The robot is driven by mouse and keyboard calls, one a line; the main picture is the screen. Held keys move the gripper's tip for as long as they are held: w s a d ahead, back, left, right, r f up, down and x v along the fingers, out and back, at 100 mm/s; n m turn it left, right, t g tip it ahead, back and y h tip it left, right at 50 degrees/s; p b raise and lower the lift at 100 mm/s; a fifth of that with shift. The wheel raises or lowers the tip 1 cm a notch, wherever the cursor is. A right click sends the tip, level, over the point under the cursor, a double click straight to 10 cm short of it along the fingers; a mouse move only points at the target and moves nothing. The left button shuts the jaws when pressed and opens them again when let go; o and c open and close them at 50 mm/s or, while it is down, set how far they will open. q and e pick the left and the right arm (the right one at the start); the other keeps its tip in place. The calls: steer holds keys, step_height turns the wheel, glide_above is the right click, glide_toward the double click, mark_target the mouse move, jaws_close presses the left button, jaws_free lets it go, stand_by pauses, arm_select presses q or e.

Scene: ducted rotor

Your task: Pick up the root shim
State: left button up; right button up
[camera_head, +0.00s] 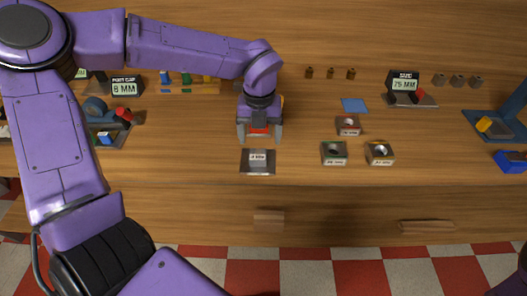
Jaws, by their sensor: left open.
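My left gripper (259,139) points down over the middle of the wooden bench, its two fingers apart. A small red-orange piece (259,130) shows between the fingers; I cannot tell whether they touch it. Just in front lies a dark square plate (258,169) with a small white label whose text is too small to read. I cannot tell for sure which piece is the root shim. My right gripper is out of view.
An "8 MM" sign (125,86) stands at the left and a "75 MM" sign (404,84) at the right back. A flat blue square (354,105) lies behind the blocks. A blue stand (488,126) is at the far right. The bench's front strip is mostly clear.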

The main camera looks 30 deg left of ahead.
mark_target(257, 156)
arm_select(q)
steer(key=f, duration=0.2)
steer(key=f+p, duration=0.1)
steer(key=f, duration=0.5)
steer(key=shift+s+a, duration=0.15)
steer(key=shift+a, duration=0.15)
steer(key=shift+s+r, duration=0.1)
steer(key=c, duration=1.1)
